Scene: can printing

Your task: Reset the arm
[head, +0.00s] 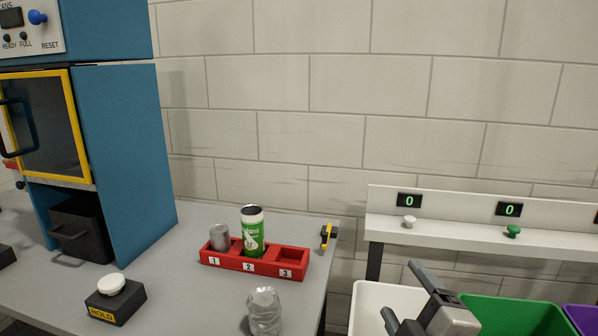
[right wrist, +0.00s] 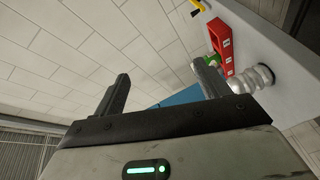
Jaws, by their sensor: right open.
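My right gripper (head: 402,298) shows at the bottom of the head view, in front of the white and green bins. Its two fingers are apart with nothing between them. In the right wrist view the same gripper (right wrist: 160,95) is open and empty, with the wall and part of the table beyond it. My left gripper is not in the head view.
A red rack (head: 228,262) numbered 1 to 3 holds a grey can (head: 219,238) in 1 and a green printed can (head: 252,236) in 2; 3 is empty. White (head: 366,305) and green bins (head: 500,312) are right.

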